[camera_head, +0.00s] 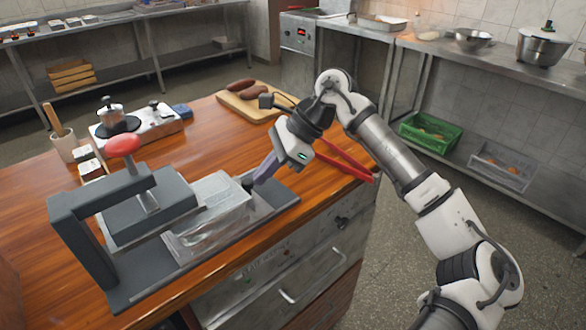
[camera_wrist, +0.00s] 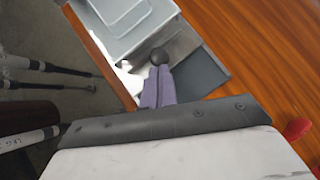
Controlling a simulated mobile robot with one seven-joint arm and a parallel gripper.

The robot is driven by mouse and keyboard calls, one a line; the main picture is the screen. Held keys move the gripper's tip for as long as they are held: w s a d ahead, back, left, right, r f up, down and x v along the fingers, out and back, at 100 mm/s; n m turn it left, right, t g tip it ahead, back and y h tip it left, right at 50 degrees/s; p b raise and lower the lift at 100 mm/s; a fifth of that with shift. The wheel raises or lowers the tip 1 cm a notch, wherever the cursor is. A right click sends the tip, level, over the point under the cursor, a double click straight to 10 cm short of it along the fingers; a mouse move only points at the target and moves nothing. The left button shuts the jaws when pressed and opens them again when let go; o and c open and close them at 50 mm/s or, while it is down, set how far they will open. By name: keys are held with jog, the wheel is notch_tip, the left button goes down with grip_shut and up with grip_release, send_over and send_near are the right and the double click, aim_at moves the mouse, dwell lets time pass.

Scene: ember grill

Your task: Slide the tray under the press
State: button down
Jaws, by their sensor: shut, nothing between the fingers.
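The press (camera_head: 145,205) is a dark grey frame with a flat plate and a red knob (camera_head: 123,145) on top. The clear, shiny tray (camera_head: 222,203) lies on the press's grey base, with its left end at the plate's right edge. It also shows in the wrist view (camera_wrist: 128,20). A dark ball-shaped knob (camera_wrist: 159,56) is at the tray's near end. My gripper (camera_head: 262,172) has purple fingers, shut and empty, pointing down at the knob. In the wrist view the fingertips (camera_wrist: 157,72) are right behind the knob; I cannot tell whether they touch.
Red tongs (camera_head: 345,160) lie by the counter's right edge. A cutting board (camera_head: 240,105) with brown food is at the back. A white scale-like unit (camera_head: 150,130) with a pot stands behind the press. The grey base (camera_head: 284,196) is bare to the tray's right.

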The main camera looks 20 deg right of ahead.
aim_at(231, 185)
jog(key=s+a+b, duration=0.1)
jog(key=a, duration=0.1)
jog(key=a+b, duration=0.1)
jog(key=a, duration=0.2)
jog(key=s+a+b, duration=0.1)
jog(key=a, duration=0.1)
jog(key=shift+s+a+f+b, duration=0.2)
jog(key=shift+s+b, duration=0.1)
jog(key=shift+b, duration=0.1)
jog(key=shift+s+a+r, duration=0.15)
jog(key=shift+s+a, duration=0.1)
jog(key=shift+a, duration=0.3)
jog(key=shift+b, duration=0.3)
